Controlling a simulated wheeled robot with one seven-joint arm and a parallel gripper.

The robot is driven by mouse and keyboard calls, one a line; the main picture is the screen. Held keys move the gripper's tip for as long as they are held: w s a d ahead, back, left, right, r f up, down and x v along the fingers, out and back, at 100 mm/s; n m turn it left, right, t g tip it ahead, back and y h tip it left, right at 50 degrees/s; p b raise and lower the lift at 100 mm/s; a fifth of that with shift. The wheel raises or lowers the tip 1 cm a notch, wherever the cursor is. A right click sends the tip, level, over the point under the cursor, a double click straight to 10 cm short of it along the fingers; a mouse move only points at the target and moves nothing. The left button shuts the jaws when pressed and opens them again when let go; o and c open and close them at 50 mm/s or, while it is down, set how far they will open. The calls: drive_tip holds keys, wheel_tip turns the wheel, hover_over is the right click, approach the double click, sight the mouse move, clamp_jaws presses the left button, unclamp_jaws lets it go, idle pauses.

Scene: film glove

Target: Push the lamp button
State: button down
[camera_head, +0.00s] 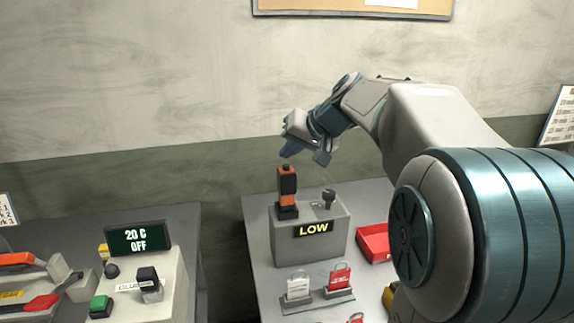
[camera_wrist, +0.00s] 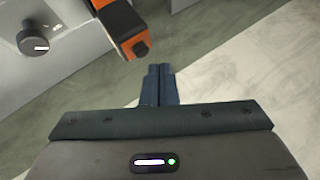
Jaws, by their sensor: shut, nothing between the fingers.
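An orange and black upright device (camera_head: 287,188), which looks like the lamp, stands on the left part of a grey box (camera_head: 290,243) labelled LOW. A small dark button-like cap (camera_head: 286,167) sits on its top; it also shows in the wrist view (camera_wrist: 141,48). My gripper (camera_head: 290,150) is above the device and apart from it, empty, with its fingers together. In the wrist view the shut fingertips (camera_wrist: 160,68) are just below and right of the device's black top. No label on the device is readable.
A dark knob (camera_head: 329,195) stands on the same box, right of the device. A red tray (camera_head: 374,243) and tagged stands (camera_head: 318,290) are on that table. The left table holds a display (camera_head: 137,238) reading 20 C OFF and a green button (camera_head: 100,306). A gap separates the tables.

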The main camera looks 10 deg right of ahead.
drive_tip(key=shift+f, duration=0.1)
drive_tip(key=shift+f+b, duration=0.4)
drive_tip(key=shift+b, duration=0.2)
drive_tip(key=shift+f+b, duration=0.4)
drive_tip(key=shift+b, duration=0.05)
idle(0.5)
drive_tip(key=shift+r, duration=0.15)
drive_tip(key=shift+r+p, duration=0.6)
drive_tip(key=shift+r, duration=0.15)
drive_tip(key=shift+r, duration=0.1)
wheel_tip(320, 180, up, 6)
drive_tip(key=p, duration=0.4)
idle(2.1)
